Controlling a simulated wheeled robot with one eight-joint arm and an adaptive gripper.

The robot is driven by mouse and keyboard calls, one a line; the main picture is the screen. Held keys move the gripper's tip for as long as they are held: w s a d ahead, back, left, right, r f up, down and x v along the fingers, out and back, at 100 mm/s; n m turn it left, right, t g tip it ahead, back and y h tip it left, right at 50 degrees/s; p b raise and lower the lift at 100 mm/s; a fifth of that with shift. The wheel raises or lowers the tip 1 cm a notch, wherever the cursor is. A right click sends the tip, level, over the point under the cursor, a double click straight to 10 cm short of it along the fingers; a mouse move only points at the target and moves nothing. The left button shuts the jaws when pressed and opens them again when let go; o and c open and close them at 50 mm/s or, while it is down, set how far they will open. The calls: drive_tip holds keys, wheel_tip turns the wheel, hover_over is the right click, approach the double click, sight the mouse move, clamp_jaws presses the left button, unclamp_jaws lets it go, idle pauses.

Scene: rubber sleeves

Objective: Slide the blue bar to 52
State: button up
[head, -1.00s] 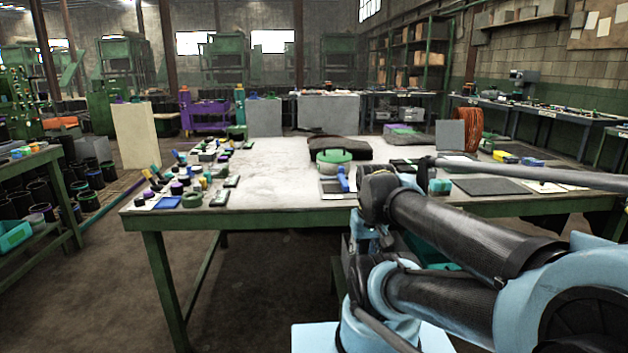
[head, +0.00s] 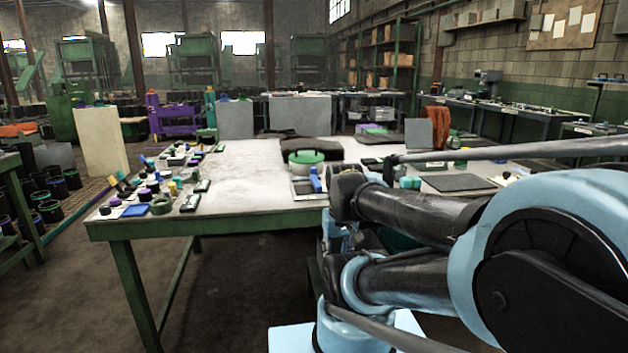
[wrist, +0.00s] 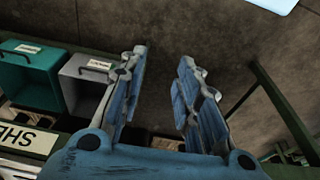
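A small blue piece (head: 315,180) stands at the table's front edge on a grey plate (head: 302,188). It may be the blue bar. It is too small to read any scale or the number 52. A flat blue piece (head: 135,211) lies at the table's left end. My gripper (wrist: 163,56) shows in the wrist view with its two blue fingers apart and nothing between them. It points at the floor, with no blue bar in that view. In the head view I cannot make out the gripper's fingers.
The work table (head: 240,222) has a clear left middle and small parts at its left end. A green round object (head: 306,158) and a dark folded cloth (head: 311,146) sit behind the grey plate. The wrist view shows a teal bin (wrist: 28,75) and a grey bin (wrist: 85,80).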

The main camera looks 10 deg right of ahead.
drive_tip(key=shift+o, duration=1.4)
drive_tip(key=shift+s+r, duration=0.25)
drive_tip(key=shift+r, duration=0.05)
wheel_tip(320, 180, up, 24)
drive_tip(key=r+t, duration=0.1)
drive_tip(key=t, duration=0.1)
hover_over(314, 168)
drive_tip(key=s, duration=0.6)
drive_tip(key=x, duration=1.7)
drive_tip(key=shift+w+f, duration=0.1)
drive_tip(key=shift+w, duration=0.25)
clamp_jaws()
